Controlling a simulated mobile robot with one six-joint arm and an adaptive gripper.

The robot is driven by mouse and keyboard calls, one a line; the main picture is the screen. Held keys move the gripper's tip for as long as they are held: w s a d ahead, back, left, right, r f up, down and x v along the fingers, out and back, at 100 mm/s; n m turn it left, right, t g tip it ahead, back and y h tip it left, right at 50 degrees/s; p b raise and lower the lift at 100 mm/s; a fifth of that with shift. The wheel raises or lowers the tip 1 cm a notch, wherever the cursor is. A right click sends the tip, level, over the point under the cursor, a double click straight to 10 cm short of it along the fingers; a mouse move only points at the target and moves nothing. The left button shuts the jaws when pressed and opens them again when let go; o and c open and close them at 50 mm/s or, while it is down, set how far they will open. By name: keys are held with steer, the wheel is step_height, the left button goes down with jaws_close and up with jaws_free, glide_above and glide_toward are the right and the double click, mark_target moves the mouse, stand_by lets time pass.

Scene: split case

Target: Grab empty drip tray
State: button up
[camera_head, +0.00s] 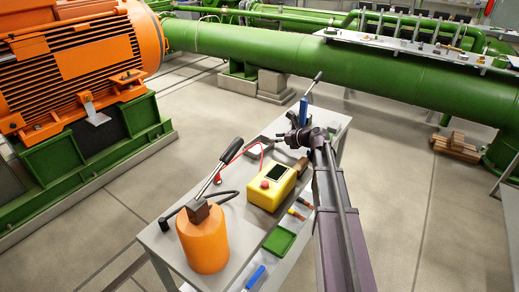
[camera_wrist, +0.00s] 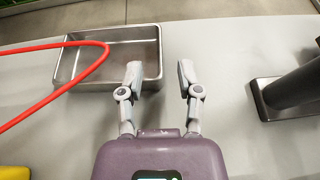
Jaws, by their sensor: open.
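The drip tray (camera_wrist: 98,72) is a shallow rectangular metal pan, seen in the wrist view at the upper left. Its inside looks empty. It also shows in the head view as a small grey pan (camera_head: 259,143) on the workbench, partly hidden by the red hose. My gripper (camera_wrist: 159,72) is open with nothing between its fingers. In the wrist view, the left fingertip overlaps the tray's right part and the right fingertip lies outside its right wall. That wall appears between the fingers; I cannot tell the height gap. In the head view my gripper (camera_head: 295,138) is right of the tray.
A red hose (camera_wrist: 104,56) loops across the tray. A dark post (camera_wrist: 296,88) stands right of my gripper.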

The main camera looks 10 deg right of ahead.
mark_target(268, 138)
steer(key=shift+b+x, duration=0.9)
steer(key=shift+x, duration=1.5)
steer(key=shift+f, duration=0.15)
steer(key=shift+d, duration=0.1)
steer(key=shift+c, duration=0.2)
jaws_close()
